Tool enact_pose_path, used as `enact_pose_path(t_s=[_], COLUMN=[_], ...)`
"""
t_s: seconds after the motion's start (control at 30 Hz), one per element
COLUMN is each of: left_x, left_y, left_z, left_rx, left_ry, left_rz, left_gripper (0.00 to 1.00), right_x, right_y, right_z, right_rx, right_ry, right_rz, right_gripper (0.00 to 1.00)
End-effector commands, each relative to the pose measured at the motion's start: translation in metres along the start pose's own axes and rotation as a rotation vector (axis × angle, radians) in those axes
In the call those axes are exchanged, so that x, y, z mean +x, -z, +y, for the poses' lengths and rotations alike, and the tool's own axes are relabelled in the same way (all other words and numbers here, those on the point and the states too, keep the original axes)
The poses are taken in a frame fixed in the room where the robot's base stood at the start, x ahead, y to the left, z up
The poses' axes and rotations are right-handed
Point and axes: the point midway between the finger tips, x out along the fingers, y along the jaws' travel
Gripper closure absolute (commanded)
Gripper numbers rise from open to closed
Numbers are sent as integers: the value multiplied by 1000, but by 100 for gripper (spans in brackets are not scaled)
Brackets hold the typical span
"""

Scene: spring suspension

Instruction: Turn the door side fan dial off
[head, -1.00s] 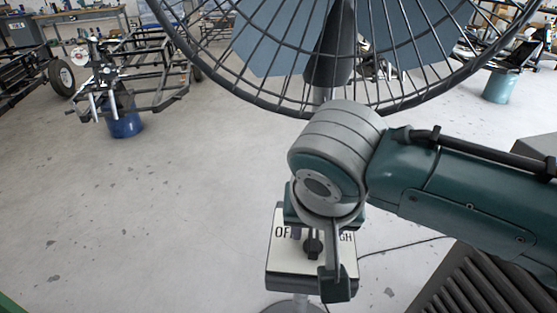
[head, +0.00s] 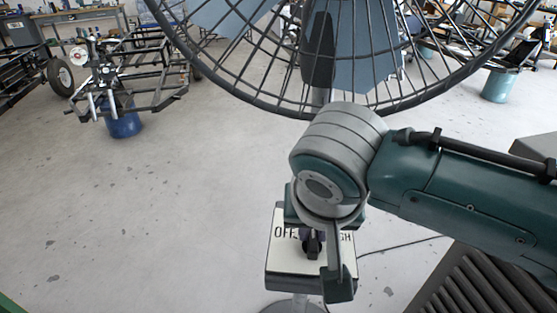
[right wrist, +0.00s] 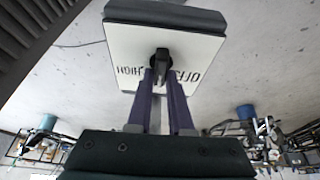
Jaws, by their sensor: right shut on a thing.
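The fan dial (head: 313,246) is a small black knob on a white control panel (head: 284,262) marked OFF at the left and HIGH at the right. My right gripper (head: 306,237) reaches down to it from above, and its wrist covers part of the panel. In the right wrist view, the two purple fingers of my right gripper (right wrist: 162,80) are closed about the black dial (right wrist: 162,58), beside the upside-down lettering. Which mark the dial points to is hard to tell. My left gripper is not in view.
The large caged fan (head: 340,60) stands right behind the panel, above my right wrist. A black cable (head: 405,246) runs right across the floor. A ribbed dark surface (head: 475,285) lies at lower right. The floor (head: 170,210) at left is clear; a frame on a blue drum (head: 122,122) stands beyond.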

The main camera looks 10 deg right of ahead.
Motion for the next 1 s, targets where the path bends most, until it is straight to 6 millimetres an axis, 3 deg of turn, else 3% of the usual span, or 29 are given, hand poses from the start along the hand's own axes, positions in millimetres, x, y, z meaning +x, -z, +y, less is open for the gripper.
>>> enact_pose_path(t_s=[0.6, 1.0], left_x=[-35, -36], left_y=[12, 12], left_z=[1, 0], left_rx=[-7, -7], left_ry=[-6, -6], left_rz=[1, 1], left_gripper=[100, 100], right_x=[-2, 1], right_y=[1, 0], right_z=[0, -1], right_rx=[-421, -739], right_ry=[175, 308], right_rz=[-1, 0], right_gripper=[100, 100])
